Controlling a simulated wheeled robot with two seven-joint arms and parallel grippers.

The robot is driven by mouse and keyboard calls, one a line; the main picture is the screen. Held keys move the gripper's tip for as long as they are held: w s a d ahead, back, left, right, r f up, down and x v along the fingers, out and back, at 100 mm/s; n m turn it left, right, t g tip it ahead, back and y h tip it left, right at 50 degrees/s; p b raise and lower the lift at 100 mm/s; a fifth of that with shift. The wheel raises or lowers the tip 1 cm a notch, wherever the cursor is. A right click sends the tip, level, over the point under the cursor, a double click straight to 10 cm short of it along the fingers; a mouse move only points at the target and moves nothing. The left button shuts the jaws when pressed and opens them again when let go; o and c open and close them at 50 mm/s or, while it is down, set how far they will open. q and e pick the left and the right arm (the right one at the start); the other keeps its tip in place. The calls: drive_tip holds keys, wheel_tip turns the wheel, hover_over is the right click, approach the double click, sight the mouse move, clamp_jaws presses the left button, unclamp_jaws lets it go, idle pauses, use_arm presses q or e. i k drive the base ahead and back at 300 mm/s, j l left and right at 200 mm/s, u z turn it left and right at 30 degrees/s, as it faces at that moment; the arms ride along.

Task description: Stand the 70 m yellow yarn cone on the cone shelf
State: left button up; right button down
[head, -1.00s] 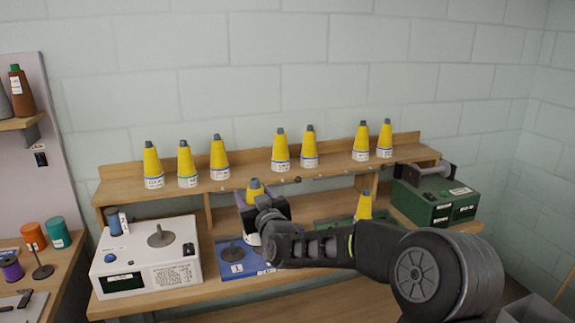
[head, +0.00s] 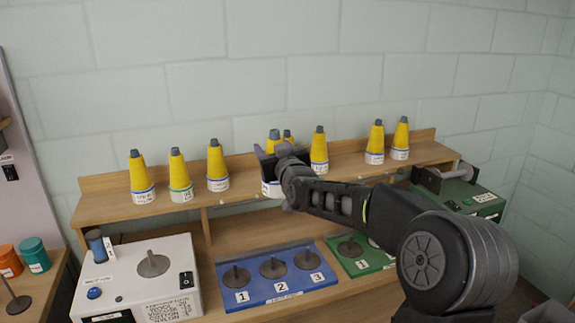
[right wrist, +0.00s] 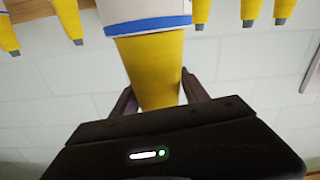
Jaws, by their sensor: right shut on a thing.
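My right gripper (head: 272,154) is shut on a yellow yarn cone (head: 273,135) with a grey tip and a white, blue-banded base. The right wrist view shows the cone's yellow body (right wrist: 150,65) between the two fingers (right wrist: 157,92). In the head view the held cone is roughly upright at the front of the wooden cone shelf (head: 248,192). I cannot tell whether its base touches the shelf. The gripper hides its middle, and its label is not readable. My left gripper is not in view.
Below are a blue board (head: 255,291) with three bare pegs, a green board (head: 375,263) and a white scale-like box (head: 140,291).

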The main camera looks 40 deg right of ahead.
sight(254, 181)
drive_tip(key=i+l, duration=0.2)
drive_tip(key=i, duration=0.2)
drive_tip(key=i+l, duration=0.25)
drive_tip(key=i, duration=0.15)
